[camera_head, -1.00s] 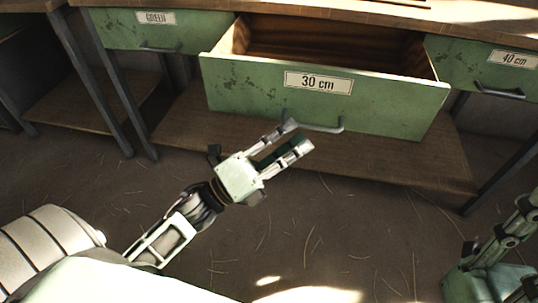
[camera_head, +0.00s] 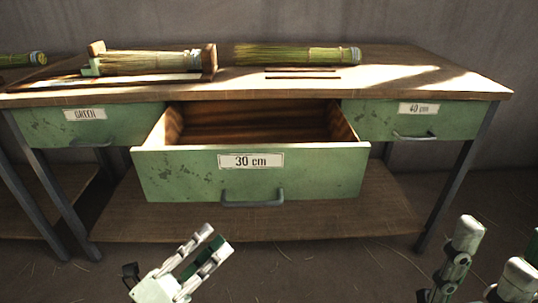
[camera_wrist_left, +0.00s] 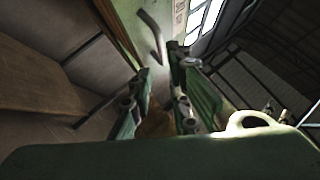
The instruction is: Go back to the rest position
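My left gripper (camera_head: 206,248) is low in the head view, below and in front of the open drawer. Its two fingers are apart with nothing between them. The fingers also show apart in the left wrist view (camera_wrist_left: 163,100), with the drawer handle (camera_wrist_left: 153,37) beyond them and not gripped. My right gripper (camera_head: 490,260) is partly in view at the lower right, with its fingers apart and nothing visible between them; its lower part is cut off by the frame.
The green "30 cm" drawer (camera_head: 170,180) is pulled out and looks empty. The "40 cm" drawer (camera_head: 380,122) and the drawer at left (camera_head: 45,128) are shut. Broom bundles (camera_head: 290,54) lie on the workbench top (camera_head: 400,65). A lower shelf (camera_head: 330,215) sits beneath.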

